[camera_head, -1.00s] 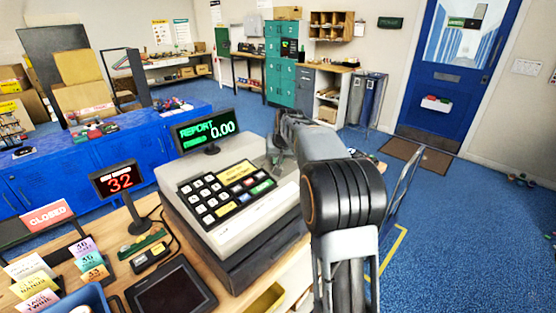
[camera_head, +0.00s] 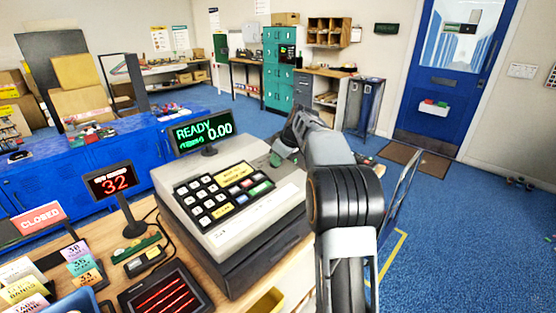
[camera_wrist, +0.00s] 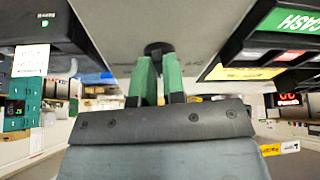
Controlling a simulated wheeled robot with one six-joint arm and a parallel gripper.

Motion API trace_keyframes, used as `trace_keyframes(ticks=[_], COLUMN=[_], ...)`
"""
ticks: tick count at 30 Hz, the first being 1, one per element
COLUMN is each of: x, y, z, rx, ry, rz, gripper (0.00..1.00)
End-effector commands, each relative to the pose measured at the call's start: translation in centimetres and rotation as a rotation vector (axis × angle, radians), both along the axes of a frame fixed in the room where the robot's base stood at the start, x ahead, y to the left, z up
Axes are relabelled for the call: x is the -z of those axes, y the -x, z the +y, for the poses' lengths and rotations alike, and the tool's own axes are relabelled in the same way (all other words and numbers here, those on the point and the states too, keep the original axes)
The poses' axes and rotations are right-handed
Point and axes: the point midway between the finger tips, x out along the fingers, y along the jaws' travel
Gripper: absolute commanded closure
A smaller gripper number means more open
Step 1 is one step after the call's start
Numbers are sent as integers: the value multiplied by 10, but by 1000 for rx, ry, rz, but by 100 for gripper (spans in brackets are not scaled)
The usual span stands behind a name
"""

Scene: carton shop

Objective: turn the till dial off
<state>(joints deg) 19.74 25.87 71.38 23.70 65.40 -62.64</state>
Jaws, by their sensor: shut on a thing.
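The grey till (camera_head: 245,222) stands on the wooden counter, its display (camera_head: 203,132) reading READY 0.00 in green. In the wrist view the dark round till dial (camera_wrist: 158,47) sits on the till's pale face. My gripper (camera_wrist: 159,70) has its two green fingers closed on the dial from either side. In the head view my gripper (camera_head: 277,158) is at the till's far right corner, beyond the keypad (camera_head: 222,190). There my arm and gripper mostly hide the dial, so its pointer cannot be read.
A scanner plate (camera_head: 165,292) with red lit lines lies before the till. A small display (camera_head: 114,182) showing 32 stands to its left. A CLOSED sign (camera_head: 38,217) is at the far left. Blue floor (camera_head: 470,230) is open to the right.

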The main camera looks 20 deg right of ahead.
Motion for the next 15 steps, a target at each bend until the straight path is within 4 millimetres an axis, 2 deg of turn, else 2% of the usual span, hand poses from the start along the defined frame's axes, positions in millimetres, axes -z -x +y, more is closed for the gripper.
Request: trace_keyframes(ticks=[15], x=[1], y=[-2], z=[-2], rx=[-468], ry=[93], rz=[-32], gripper=[100])
